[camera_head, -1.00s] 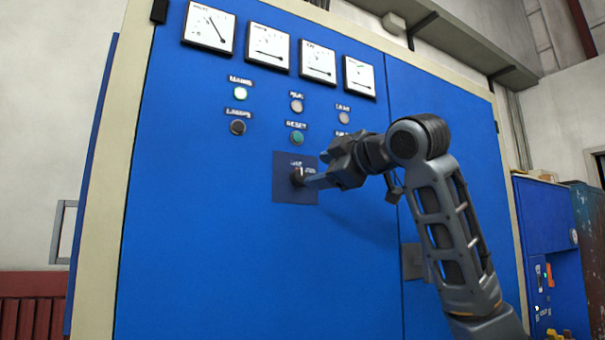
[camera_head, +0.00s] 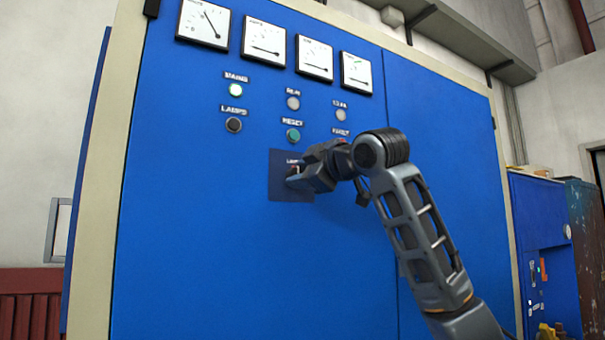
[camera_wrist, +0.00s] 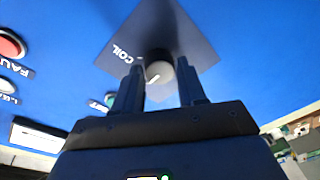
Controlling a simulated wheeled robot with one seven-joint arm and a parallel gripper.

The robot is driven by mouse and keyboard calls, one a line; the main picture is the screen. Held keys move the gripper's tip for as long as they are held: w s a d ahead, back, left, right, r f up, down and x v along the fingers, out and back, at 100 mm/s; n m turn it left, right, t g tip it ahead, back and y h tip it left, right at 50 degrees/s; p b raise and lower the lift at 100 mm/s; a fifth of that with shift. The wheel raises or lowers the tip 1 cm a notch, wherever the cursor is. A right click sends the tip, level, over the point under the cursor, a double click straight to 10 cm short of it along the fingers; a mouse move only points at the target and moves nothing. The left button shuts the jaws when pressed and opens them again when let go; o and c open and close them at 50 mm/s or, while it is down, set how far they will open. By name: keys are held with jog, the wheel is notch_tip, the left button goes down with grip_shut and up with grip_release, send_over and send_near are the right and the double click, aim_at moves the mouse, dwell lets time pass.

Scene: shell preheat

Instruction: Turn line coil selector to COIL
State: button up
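The line coil selector is a round knob (camera_wrist: 160,72) with a pale mark on its face, set on a dark square plate (camera_head: 280,190) in the blue cabinet front. In the wrist view the word COIL shows on the plate to the upper left of the knob. The knob's mark points roughly to the lower left there. My gripper (camera_wrist: 160,66) has one finger on each side of the knob, with narrow gaps visible, so it looks open around it. In the head view my gripper (camera_head: 303,178) is at the plate and hides most of the knob.
Above the plate are a green reset button (camera_head: 293,135), a black lamps button (camera_head: 234,125) and a lit mains lamp (camera_head: 235,90). A red fault button (camera_wrist: 10,45) is close by in the wrist view. Several meters (camera_head: 265,40) line the top.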

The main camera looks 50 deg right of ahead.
jog(key=c, duration=0.6)
jog(key=shift+m, duration=0.3)
jog(key=m+p, duration=0.1)
jog(key=m, duration=0.5)
jog(key=m+h+p, duration=0.1)
jog(key=m, duration=0.4)
jog(key=shift+f+m+t, duration=0.15)
jog(key=shift+m+t, duration=0.25)
jog(key=o, duration=1)
